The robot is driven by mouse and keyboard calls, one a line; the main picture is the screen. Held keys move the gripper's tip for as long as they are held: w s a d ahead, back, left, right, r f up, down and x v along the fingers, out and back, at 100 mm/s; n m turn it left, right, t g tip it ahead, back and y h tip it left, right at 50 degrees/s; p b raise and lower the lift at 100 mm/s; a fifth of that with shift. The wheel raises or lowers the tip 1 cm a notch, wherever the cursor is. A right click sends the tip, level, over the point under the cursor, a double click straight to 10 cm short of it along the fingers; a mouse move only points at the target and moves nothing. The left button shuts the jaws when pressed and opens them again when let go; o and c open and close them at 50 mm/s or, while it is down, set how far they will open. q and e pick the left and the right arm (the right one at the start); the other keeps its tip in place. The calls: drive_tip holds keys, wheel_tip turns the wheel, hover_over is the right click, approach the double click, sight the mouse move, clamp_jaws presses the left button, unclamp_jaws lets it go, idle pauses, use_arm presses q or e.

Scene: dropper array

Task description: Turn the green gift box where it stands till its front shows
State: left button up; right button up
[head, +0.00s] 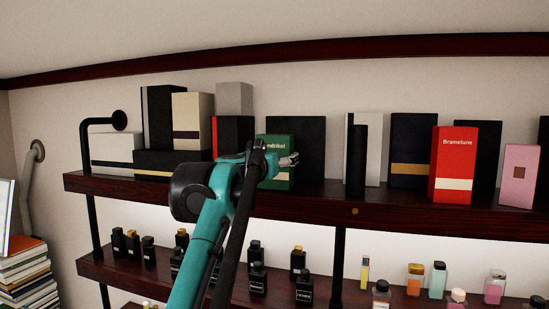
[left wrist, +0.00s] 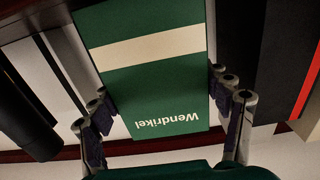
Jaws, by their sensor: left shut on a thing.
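The green gift box (head: 281,180) stands on the upper shelf, partly hidden behind my left arm and gripper in the head view. Its face with a name in pale letters and a cream band is turned toward the room. In the left wrist view the box (left wrist: 150,85) appears upside down, with "Wendrikel" and the cream band in full view. My left gripper (head: 272,162) is shut on the box. In the left wrist view its fingers (left wrist: 165,95) lie along both sides of the box. My right gripper is not in view.
A black box (head: 310,150) stands close behind and right of the green box. A red-and-black box (head: 232,135) stands close on its left. A red box (head: 453,160) and a pink box (head: 519,175) stand farther right. Small bottles line the lower shelf (head: 215,278).

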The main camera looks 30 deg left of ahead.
use_arm(q)
drive_tip(key=shift+a, duration=0.2)
drive_tip(key=shift+s+f, duration=0.1)
drive_tip(key=shift+s, duration=0.15)
idle(0.5)
drive_tip(key=o, duration=1.3)
drive_tip(key=shift+s, duration=0.1)
drive_tip(key=v, duration=1.1)
drive_tip(key=shift+s+d, duration=0.2)
drive_tip(key=shift+s, duration=0.2)
